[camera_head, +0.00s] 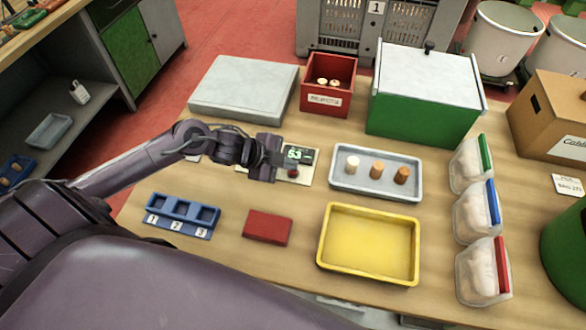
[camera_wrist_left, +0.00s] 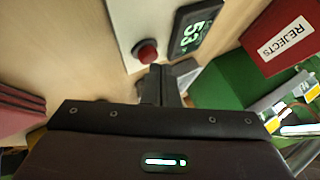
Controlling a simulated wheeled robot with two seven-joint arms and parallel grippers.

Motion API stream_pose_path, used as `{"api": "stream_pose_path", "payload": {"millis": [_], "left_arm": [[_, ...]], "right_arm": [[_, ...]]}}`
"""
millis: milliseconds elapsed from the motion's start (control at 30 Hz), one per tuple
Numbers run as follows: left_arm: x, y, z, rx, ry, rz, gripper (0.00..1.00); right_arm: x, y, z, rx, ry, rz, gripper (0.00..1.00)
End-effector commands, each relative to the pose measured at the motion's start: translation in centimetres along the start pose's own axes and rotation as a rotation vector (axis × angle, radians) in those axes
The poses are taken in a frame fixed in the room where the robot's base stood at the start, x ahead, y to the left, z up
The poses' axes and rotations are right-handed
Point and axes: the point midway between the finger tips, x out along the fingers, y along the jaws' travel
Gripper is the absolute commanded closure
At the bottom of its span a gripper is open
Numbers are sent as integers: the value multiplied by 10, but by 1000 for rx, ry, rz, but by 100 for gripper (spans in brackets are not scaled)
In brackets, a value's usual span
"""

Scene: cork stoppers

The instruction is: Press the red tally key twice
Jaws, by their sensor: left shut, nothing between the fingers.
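The red tally key (camera_head: 293,173) is a small round button on a pale plate, beside a dark display (camera_head: 299,155) that reads 53. In the left wrist view the red key (camera_wrist_left: 147,52) sits just off the tips of my left gripper (camera_wrist_left: 161,72), and the display (camera_wrist_left: 197,28) reads 53 there too. My left gripper (camera_head: 279,159) is shut and empty, close beside the key. I cannot tell whether it touches the key. My right gripper is not in view.
A grey tray (camera_head: 345,184) with three corks lies right of the key. A red rejects box (camera_head: 325,100) stands behind. A blue holder (camera_head: 178,228), a dark red block (camera_head: 267,228) and a yellow tray (camera_head: 326,262) lie in front. A green box (camera_head: 400,120) stands behind right.

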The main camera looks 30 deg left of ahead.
Motion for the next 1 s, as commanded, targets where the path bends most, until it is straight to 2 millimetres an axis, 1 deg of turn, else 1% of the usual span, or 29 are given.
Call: {"api": "stream_pose_path", "payload": {"millis": [600, 867, 1000], "left_arm": [[6, 4, 4, 0, 0, 0, 100], [5, 4, 4, 0, 0, 1, 100], [2, 2, 1, 0, 0, 1, 100]], "right_arm": [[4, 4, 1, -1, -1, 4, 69], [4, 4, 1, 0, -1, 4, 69], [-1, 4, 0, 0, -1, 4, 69]]}}
